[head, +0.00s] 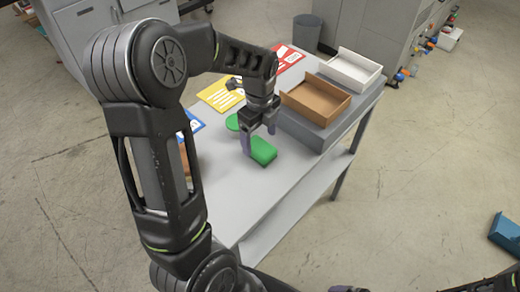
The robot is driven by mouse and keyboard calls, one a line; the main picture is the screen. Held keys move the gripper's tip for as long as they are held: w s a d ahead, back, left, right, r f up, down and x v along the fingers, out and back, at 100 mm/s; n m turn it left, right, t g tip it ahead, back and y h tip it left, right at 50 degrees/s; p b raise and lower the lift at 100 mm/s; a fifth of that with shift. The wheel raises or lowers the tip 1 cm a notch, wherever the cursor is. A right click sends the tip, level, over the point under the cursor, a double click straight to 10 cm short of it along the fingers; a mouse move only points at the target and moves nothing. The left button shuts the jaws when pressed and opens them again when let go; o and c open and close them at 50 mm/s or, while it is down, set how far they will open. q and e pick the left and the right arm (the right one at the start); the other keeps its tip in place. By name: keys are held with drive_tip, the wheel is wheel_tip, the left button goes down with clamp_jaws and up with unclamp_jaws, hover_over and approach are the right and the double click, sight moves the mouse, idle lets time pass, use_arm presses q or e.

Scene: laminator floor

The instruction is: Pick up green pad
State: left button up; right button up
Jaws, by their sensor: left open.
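A bright green pad (263,151), a block with rounded corners, lies on the grey table (225,195). My left gripper (259,139) points down right over the pad with its fingers apart. One finger is at the pad's left side and the other is near its far edge; I cannot tell whether either touches it. A flat green piece with a rounded edge (233,122) lies just behind and left of the gripper, partly hidden by it.
A brown tray (316,88) and a white tray (350,58) sit on a grey raised block at the table's right. Yellow (214,97), red (290,52) and blue (196,121) cards lie along the far and left sides. The table's front is clear.

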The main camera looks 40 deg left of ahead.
sight(260, 146)
use_arm(q)
wheel_tip(260, 146, down, 4)
drive_tip(key=shift+f+p, duration=0.25)
drive_tip(key=shift+p, duration=0.15)
drive_tip(key=shift+c, duration=0.5)
drive_tip(key=c, duration=1.5)
wheel_tip(260, 146, up, 10)
drive_tip(key=shift+d+r+b, duration=0.1)
drive_tip(key=shift+b, duration=0.45)
drive_tip(key=shift+s, duration=0.1)
